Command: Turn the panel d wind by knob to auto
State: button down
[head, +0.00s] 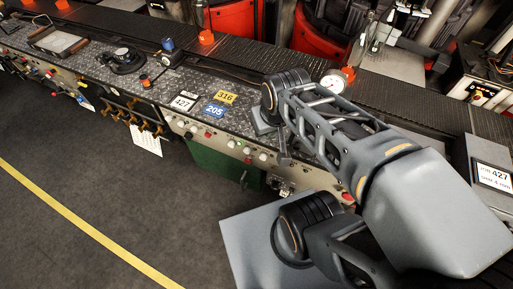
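The long console's front control strip (222,140) carries several small pale and red knobs or buttons. A pale knob (263,156) is near the middle of the picture, just left of my gripper (283,158). My gripper is small and dark here, pointing down in front of the strip; whether its fingers are open or shut is unclear. I cannot read any "panel d", "wind by" or "auto" marking, nor the direction any knob points. My arm hides part of the console to the right.
Number plates, including a yellow 316 plate (224,97) and a blue 205 plate (214,110), lie on the console top. A round gauge (334,83) stands behind my arm. The dark floor (60,160) at left is clear, with a yellow line (90,229).

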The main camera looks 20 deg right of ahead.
aim_at(188, 136)
jog(key=z, duration=0.5)
jog(key=k, duration=1.15)
jog(key=u, duration=0.9)
jog(key=i, duration=1)
jog(key=u, duration=1.25)
